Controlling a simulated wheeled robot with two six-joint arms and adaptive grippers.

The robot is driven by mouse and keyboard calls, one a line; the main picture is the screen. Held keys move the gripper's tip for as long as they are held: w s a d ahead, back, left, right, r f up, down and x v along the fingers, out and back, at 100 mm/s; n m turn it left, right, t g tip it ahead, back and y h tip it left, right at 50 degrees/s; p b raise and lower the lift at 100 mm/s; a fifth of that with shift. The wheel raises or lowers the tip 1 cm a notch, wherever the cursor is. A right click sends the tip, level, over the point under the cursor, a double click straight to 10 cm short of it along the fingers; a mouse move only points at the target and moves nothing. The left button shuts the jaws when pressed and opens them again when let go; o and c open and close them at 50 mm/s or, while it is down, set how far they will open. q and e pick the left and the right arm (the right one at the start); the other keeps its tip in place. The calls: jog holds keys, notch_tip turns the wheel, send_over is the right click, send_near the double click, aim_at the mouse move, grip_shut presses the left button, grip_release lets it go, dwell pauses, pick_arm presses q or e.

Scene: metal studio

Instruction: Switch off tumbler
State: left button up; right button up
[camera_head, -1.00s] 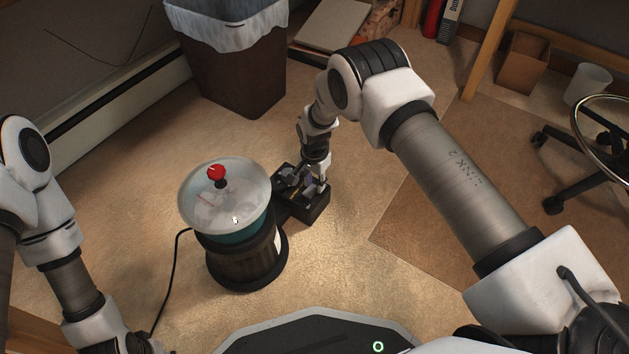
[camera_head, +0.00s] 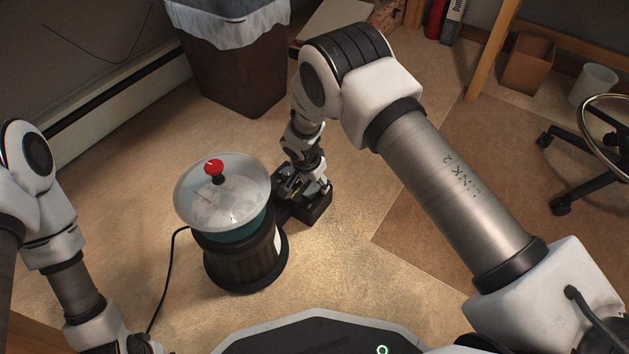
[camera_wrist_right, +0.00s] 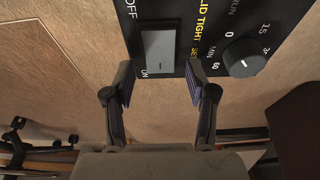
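The tumbler (camera_head: 238,245) stands upright on the floor, with a clear lid (camera_head: 190,208) and a red knob (camera_head: 214,168) on top. Its black control box (camera_head: 318,208) is attached at its right side. In the right wrist view the black panel (camera_wrist_right: 200,12) carries a grey rocker switch (camera_wrist_right: 158,52) between OFF and ON labels, and a round timer dial (camera_wrist_right: 243,58). My right gripper (camera_head: 305,188) is over the box; in the wrist view its open, empty fingers (camera_wrist_right: 160,84) lie on either side of the switch's ON end. My left gripper (camera_head: 140,343) is only partly visible at the bottom edge.
A dark bin (camera_head: 236,75) with a white liner stands behind the tumbler. A black cord (camera_head: 166,275) runs along the floor at its left. A cardboard box (camera_head: 528,62), a white bucket (camera_head: 593,84) and a wheeled chair (camera_head: 575,180) are at the right.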

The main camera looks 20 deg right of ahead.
aim_at(311, 192)
jog(key=v, duration=0.7)
jog(key=shift+a+r, duration=0.1)
jog(key=shift+r, duration=0.1)
